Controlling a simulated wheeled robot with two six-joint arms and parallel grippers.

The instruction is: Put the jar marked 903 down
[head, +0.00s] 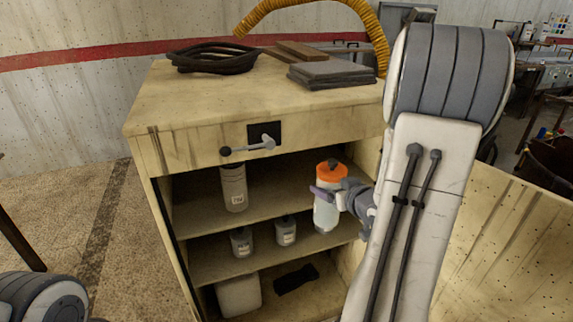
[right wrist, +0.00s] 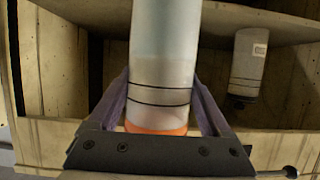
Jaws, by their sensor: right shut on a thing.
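A pale jar with an orange cap (head: 325,215) is upright at the right side of the open cabinet, in front of the shelves. My right gripper (head: 330,194) is shut on it, just below the cap. In the right wrist view, which is upside down, the jar (right wrist: 165,60) stands between the two fingers of my right gripper (right wrist: 163,108), and its base is out of frame. No number is readable on it. I cannot tell whether its base touches a shelf. My left gripper is not in view.
A tall jar (head: 234,187) with an unclear label stands on the upper shelf, also in the right wrist view (right wrist: 246,68). Two small jars (head: 241,242) (head: 286,231) stand below. A white container (head: 238,295) and dark item (head: 296,279) lie at the bottom. A handle (head: 250,147) sticks out above.

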